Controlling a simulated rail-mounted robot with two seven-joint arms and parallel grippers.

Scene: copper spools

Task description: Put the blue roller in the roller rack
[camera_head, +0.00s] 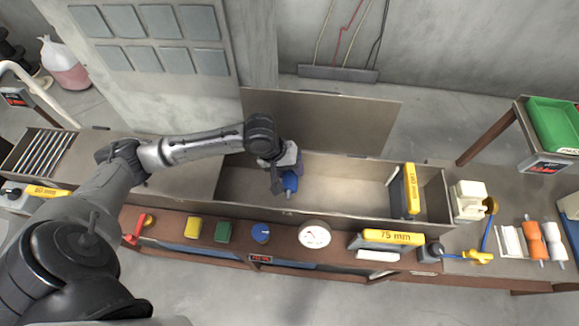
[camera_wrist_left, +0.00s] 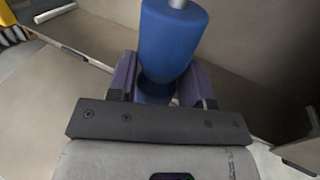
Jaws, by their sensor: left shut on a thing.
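The blue roller (camera_head: 291,184) is in my left gripper (camera_head: 281,178), over the open trough at the middle of the head view. In the left wrist view the blue roller (camera_wrist_left: 173,40) is between the two fingers of my left gripper (camera_wrist_left: 157,82), which are shut on it. A grey shaft end sticks out of its top there. What looks like the roller rack (camera_head: 510,241) is at the far right, with a white empty-looking part beside an orange roller (camera_head: 534,240) and a white roller (camera_head: 554,241). My right gripper is not in view.
The long trough (camera_head: 340,181) has raised walls and an upright panel (camera_head: 325,121) behind it. A green bin (camera_head: 553,125) is at upper right.

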